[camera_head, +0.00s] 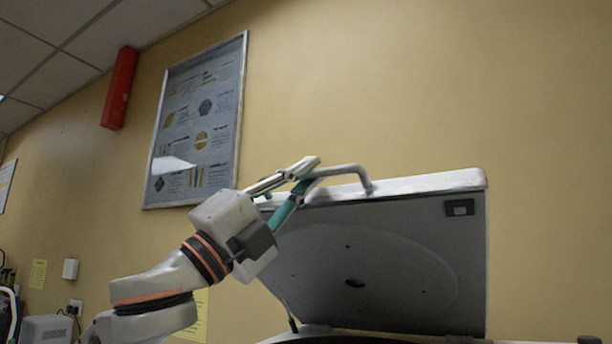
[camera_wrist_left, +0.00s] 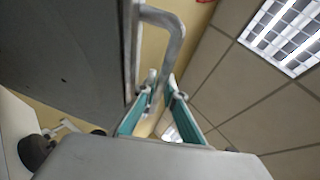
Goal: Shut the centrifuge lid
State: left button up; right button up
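The centrifuge lid (camera_head: 400,262) stands raised in the head view, its grey underside facing me. It shows as a dark panel in the left wrist view (camera_wrist_left: 65,60). A curved bar handle (camera_head: 345,170) sits on the lid's upper edge and also shows in the left wrist view (camera_wrist_left: 174,36). My left gripper (camera_head: 308,172) is at the handle's left part, its teal-lined fingers closed in around the bar. In the left wrist view the bar runs between the fingertips (camera_wrist_left: 162,80). Only a sliver of the centrifuge body (camera_head: 350,337) shows at the bottom. My right gripper is out of view.
A yellow wall stands behind the lid, with a framed poster (camera_head: 200,122) and a red box (camera_head: 119,88). A grey device (camera_head: 47,329) shows at the lower left. The space above and right of the lid looks clear.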

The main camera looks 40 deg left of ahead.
pick_arm(q)
jog(key=shift+r, duration=0.1)
dwell(0.4)
jog(key=shift+r, duration=4.9)
